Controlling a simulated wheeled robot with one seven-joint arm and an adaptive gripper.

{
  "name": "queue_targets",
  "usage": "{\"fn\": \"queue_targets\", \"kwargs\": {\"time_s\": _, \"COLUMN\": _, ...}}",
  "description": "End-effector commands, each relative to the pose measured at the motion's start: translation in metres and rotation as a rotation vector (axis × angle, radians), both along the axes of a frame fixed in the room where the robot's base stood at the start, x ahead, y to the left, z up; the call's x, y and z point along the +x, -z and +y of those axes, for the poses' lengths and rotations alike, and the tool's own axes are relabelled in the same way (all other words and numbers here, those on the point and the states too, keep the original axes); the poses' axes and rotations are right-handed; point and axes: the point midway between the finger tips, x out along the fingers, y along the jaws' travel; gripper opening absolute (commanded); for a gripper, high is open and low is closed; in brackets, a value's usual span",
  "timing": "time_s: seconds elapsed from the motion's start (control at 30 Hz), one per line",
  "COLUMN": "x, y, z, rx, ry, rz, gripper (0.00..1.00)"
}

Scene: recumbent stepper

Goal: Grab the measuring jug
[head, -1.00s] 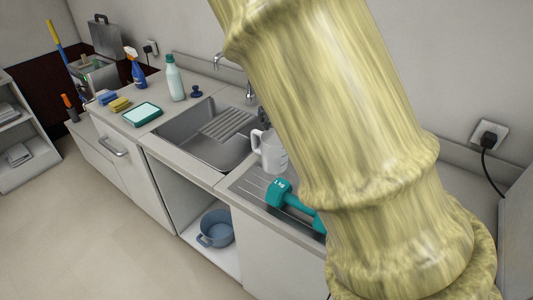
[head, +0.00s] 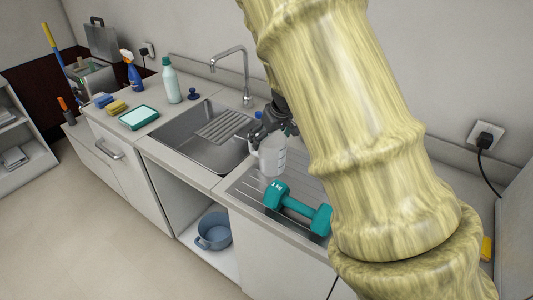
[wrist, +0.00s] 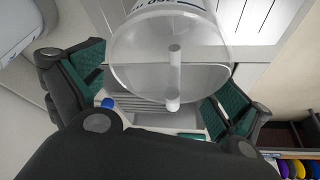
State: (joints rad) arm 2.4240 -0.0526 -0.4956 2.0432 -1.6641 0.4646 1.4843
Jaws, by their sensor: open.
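The measuring jug (head: 272,158) is a translucent white jug standing at the right edge of the sink, on the drainboard side. My gripper (head: 272,128) is at the jug's upper part in the head view, partly hidden by my arm. In the wrist view the jug (wrist: 172,50) fills the upper middle, its clear body and a pale bar showing. The two green-padded fingers of my gripper (wrist: 160,92) are spread on either side of it, open. Whether the pads touch the jug is unclear.
A teal dumbbell (head: 297,208) lies on the drainboard in front of the jug. The sink (head: 207,135) with a tall faucet (head: 245,75) is to the left. A blue pot (head: 214,231) sits below.

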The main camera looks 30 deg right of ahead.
Motion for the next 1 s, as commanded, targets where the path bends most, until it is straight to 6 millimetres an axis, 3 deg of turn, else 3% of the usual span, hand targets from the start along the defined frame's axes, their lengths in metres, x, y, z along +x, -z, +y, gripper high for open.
{"fn": "queue_targets", "kwargs": {"time_s": 0.33, "x": 0.003, "y": 0.006, "z": 0.000, "rx": 0.001, "ry": 0.000, "rz": 0.000, "gripper": 1.00}}
{"fn": "queue_targets", "kwargs": {"time_s": 0.63, "x": 0.002, "y": 0.006, "z": 0.000, "rx": 0.000, "ry": 0.000, "rz": 0.000, "gripper": 0.47}}
{"fn": "queue_targets", "kwargs": {"time_s": 1.0, "x": 0.003, "y": -0.004, "z": 0.000, "rx": -0.003, "ry": -0.002, "rz": -0.002, "gripper": 0.47}}
